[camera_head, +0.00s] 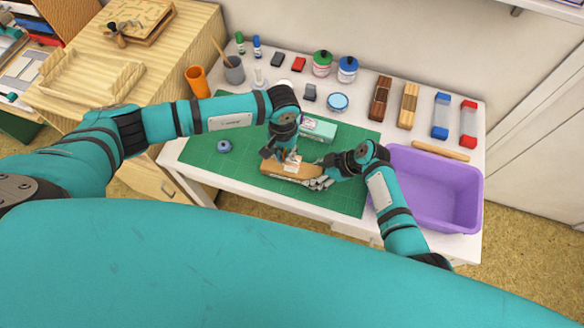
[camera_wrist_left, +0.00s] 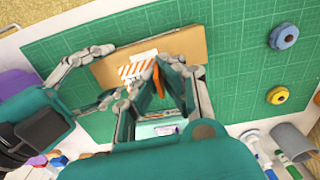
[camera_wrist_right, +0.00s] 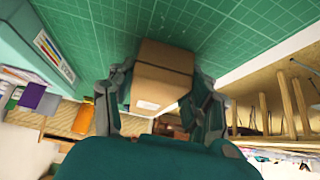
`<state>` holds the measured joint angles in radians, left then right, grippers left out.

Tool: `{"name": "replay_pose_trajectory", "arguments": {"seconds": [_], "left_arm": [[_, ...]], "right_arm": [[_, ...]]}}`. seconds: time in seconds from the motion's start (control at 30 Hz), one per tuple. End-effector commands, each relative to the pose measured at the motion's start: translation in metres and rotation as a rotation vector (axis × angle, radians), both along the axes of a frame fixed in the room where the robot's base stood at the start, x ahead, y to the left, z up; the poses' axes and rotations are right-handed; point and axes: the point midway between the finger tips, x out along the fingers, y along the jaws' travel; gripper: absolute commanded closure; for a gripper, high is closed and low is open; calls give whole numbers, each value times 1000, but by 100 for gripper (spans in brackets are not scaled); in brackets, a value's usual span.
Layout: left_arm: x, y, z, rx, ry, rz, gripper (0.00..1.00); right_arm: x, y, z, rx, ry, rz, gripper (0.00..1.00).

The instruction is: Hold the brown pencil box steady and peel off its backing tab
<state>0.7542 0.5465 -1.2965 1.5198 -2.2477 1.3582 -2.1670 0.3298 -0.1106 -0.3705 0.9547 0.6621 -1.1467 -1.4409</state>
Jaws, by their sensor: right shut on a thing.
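The brown pencil box (camera_head: 280,170) lies on the green cutting mat; it also shows in the left wrist view (camera_wrist_left: 185,42) and the right wrist view (camera_wrist_right: 163,62). My right gripper (camera_wrist_right: 162,85) is shut on one end of it, a finger on each side, and shows in the head view (camera_head: 325,181). An orange-and-white striped backing tab (camera_wrist_left: 136,68) is on the box, with an orange piece (camera_wrist_left: 158,82) standing up between my left fingers. My left gripper (camera_wrist_left: 160,85) is above the box, fingers apart. I cannot tell whether they touch the tab.
A teal box (camera_head: 318,129) stands behind the pencil box. A purple bin (camera_head: 440,216) is at the right. Jars and blocks line the back.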

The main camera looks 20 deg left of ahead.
Motion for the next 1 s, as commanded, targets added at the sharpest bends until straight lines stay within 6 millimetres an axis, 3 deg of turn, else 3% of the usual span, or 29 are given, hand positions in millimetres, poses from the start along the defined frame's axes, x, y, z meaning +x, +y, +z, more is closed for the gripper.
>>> {"name": "replay_pose_trajectory", "arguments": {"seconds": [0.4, 0.43, 0.63, 1.0], "left_arm": [[0, 0, 8, 1, 0, 0, 100], [0, 0, 8, 1, 0, 0, 100], [0, 0, 8, 0, 0, 0, 100], [0, 0, 8, 0, 0, 0, 100]], "right_arm": [[0, 0, 0, 0, 0, 0, 78], [0, 0, 0, 0, 0, 0, 49], [0, 0, 0, 0, 0, 0, 23], [1, -4, 5, 0, -2, -1, 23]]}}
